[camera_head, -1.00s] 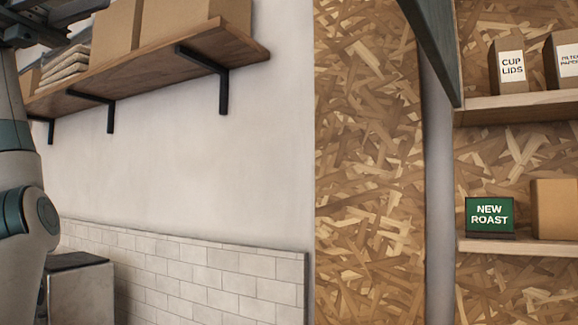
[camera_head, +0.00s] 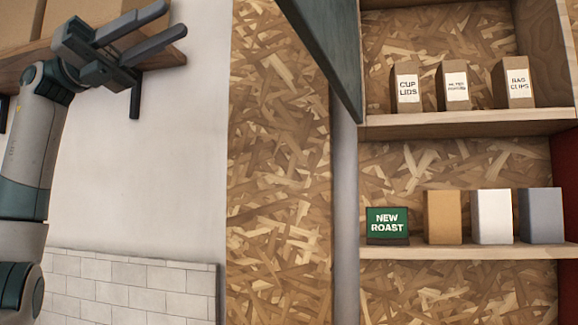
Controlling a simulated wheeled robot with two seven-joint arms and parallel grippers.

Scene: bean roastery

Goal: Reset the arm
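My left arm rises along the left edge of the head view, and its gripper (camera_head: 165,22) is at the top left. Its two dark fingers are spread apart and point up to the right, with nothing between them. The gripper is in front of the wooden wall shelf and hides part of it. My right gripper is not in view.
A cabinet on the right has a dark door (camera_head: 318,50) standing open. Its upper shelf (camera_head: 470,124) holds three labelled boxes. The lower shelf (camera_head: 500,250) holds a green NEW ROAST sign (camera_head: 388,225) and tan, white and grey packs. The white wall (camera_head: 150,180) is bare.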

